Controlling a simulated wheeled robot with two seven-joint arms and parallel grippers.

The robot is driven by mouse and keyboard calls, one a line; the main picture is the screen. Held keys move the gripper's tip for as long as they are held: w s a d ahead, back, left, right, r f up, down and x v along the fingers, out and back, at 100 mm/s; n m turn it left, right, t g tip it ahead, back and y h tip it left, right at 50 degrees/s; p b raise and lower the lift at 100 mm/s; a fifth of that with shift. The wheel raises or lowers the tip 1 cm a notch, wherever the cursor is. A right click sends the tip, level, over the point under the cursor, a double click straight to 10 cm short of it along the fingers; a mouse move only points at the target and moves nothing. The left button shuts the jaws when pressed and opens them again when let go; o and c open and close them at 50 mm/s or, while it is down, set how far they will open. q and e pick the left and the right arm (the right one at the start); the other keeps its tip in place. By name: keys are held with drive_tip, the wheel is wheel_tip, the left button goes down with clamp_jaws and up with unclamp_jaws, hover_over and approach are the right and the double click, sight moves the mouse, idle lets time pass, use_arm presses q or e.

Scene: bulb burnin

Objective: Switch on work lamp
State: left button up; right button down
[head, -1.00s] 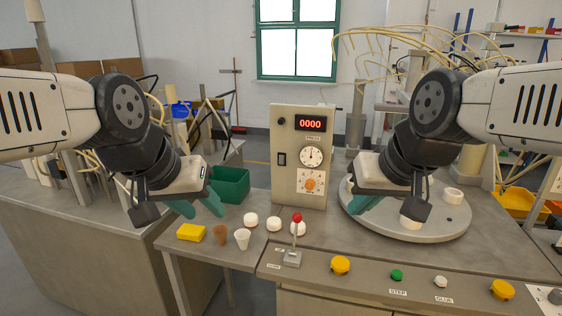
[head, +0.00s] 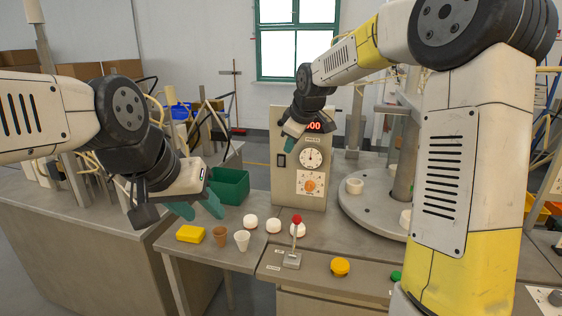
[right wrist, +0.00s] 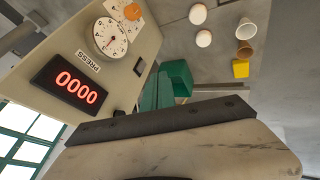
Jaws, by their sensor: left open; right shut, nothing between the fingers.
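No work lamp can be made out in these views. A beige upright panel (head: 312,195) carries a black rocker switch (head: 281,160) on its left side, also seen in the right wrist view (right wrist: 139,67). My right gripper (head: 292,130) is shut and empty in front of the panel's upper left, just above the rocker switch. Its teal fingers also show in the right wrist view (right wrist: 157,92); I cannot tell whether they touch the panel. My left gripper (head: 200,206) is open and empty over the small bench at the left.
The panel has a red display (right wrist: 77,88) reading 0000, a dial (head: 311,158) and an orange knob (head: 309,186). A red-topped lever (head: 297,220), white domes, cups and a yellow block (head: 190,233) stand below. A round turntable (head: 360,206) lies right of the panel.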

sight(281, 161)
drive_tip(key=shift+w+a+f+n, duration=0.25)
drive_tip(key=shift+w+a+f, duration=0.1)
drive_tip(key=shift+w, duration=0.2)
drive_tip(key=shift+w+a+f+n, duration=0.25)
drive_tip(key=shift+w+a, duration=0.05)
drive_tip(key=shift+w, duration=0.25)
drive_tip(key=w+a+f, duration=0.1)
drive_tip(key=w+f, duration=0.7)
drive_tip(key=w, duration=0.1)
drive_tip(key=shift+a+f, duration=0.15)
drive_tip(key=shift+f, duration=0.25)
drive_tip(key=shift+w, duration=0.1)
